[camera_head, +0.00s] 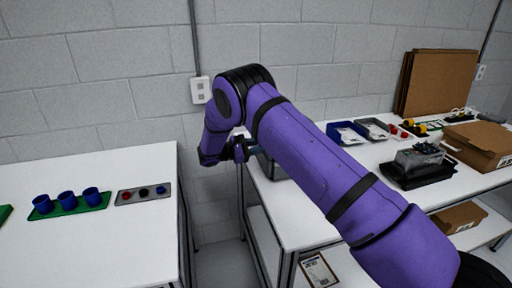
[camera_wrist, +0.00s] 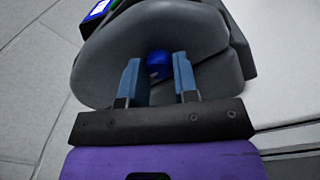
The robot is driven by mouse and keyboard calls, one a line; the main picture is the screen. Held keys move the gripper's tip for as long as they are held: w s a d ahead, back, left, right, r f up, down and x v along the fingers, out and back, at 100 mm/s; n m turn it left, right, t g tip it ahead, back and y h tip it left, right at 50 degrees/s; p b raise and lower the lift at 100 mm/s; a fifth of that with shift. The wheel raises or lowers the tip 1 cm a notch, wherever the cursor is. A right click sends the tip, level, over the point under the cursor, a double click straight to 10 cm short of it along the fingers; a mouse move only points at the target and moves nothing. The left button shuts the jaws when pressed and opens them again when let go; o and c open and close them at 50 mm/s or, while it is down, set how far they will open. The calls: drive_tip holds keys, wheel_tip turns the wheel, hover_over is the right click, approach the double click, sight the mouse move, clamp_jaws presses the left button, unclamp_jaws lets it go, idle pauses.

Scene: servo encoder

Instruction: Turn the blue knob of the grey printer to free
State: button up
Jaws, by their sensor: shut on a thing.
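The grey printer (camera_wrist: 105,62) fills the upper middle of the wrist view, with a rounded dark grey body. Its blue knob (camera_wrist: 158,65) sits in a recess on the side facing me. My gripper (camera_wrist: 157,60) is shut on the knob, with one finger on each side of it. A small pale mark shows on the knob, but its setting cannot be read. In the head view my gripper (camera_head: 243,151) is at the left end of the right table, and my arm hides most of the printer (camera_head: 269,165).
The left table (camera_head: 90,240) holds blue cups (camera_head: 67,199) on a green tray and a grey panel (camera_head: 143,193) with knobs. The right table (camera_head: 300,193) carries blue and grey bins, a dark device (camera_head: 418,165) and a cardboard box (camera_head: 482,143). A gap separates the tables.

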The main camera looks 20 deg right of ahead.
drive_tip(key=m, duration=1.3)
drive_tip(key=shift+m+g+h, duration=0.3)
idle(0.3)
drive_tip(key=o, duration=0.9)
drive_tip(key=shift+a, duration=0.15)
drive_tip(key=a, duration=1)
drive_tip(key=shift+a+f, duration=0.3)
